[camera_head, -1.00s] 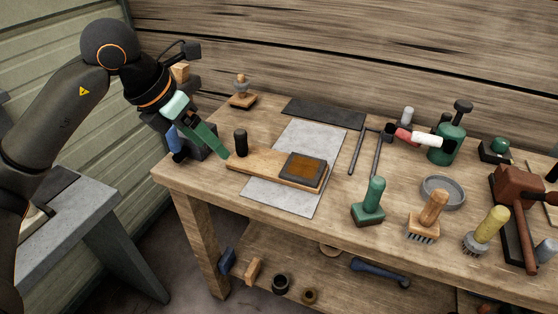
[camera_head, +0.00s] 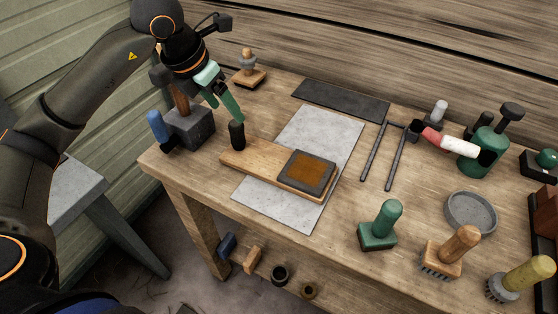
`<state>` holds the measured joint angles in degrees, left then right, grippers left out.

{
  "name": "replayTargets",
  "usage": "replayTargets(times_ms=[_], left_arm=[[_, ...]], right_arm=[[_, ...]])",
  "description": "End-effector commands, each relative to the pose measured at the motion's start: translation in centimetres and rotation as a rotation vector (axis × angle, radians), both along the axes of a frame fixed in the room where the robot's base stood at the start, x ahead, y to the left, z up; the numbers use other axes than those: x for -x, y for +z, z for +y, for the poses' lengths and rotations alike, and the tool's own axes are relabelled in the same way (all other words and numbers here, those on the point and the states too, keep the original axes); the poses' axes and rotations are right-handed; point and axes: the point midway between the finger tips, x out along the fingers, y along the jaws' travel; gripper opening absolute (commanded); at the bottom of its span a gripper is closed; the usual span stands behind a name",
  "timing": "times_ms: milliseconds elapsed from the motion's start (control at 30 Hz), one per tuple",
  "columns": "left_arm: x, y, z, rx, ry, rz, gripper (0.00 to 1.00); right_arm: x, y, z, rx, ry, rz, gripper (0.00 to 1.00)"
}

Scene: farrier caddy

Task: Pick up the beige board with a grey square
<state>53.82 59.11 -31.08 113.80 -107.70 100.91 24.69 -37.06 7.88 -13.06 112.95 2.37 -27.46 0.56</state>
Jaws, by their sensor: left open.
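The beige board (camera_head: 255,163) lies on the workbench, partly over a light grey sheet. Its right end carries a grey square (camera_head: 308,173) with an orange-brown middle. A black upright knob (camera_head: 237,135) stands at its left end. My left gripper (camera_head: 228,112) has green fingers and comes in from the upper left. It is open and empty, with its fingertips just above and behind the black knob. I cannot tell whether a fingertip touches the knob. My right gripper is not in view.
A grey block (camera_head: 190,127) with handled tools stands left of the board. The light grey sheet (camera_head: 325,130) is bare behind it. Tongs (camera_head: 385,155), a green-handled tool (camera_head: 380,225), brushes (camera_head: 452,250) and a round dish (camera_head: 470,212) stand to the right. A dark mat (camera_head: 340,98) lies at the back.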

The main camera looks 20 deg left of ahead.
Motion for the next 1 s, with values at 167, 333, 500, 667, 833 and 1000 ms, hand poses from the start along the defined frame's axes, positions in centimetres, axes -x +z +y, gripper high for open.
replayTargets(times_ms=[167, 333, 500, 667, 833, 1000], left_arm=[[-0.5, -1.3, -0.2, 0.0, -0.001, 0.001, 0.77], [-1.2, -3.4, -0.6, 0.001, -0.001, 0.003, 0.77], [-2.0, -5.5, -0.9, 0.0, -0.001, 0.002, 0.77], [-2.3, -6.0, -0.9, 0.001, -0.001, -0.001, 0.77], [-2.3, -6.0, -0.9, 0.001, -0.001, -0.001, 0.74], [-2.3, -6.0, -0.9, 0.0, -0.001, -0.001, 0.55]], right_arm=[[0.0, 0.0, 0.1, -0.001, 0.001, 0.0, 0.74], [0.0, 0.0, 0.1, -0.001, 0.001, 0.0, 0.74], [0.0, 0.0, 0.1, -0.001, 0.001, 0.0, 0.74], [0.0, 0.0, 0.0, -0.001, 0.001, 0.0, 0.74], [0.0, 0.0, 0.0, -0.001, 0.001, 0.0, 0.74], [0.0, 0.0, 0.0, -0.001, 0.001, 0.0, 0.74]])
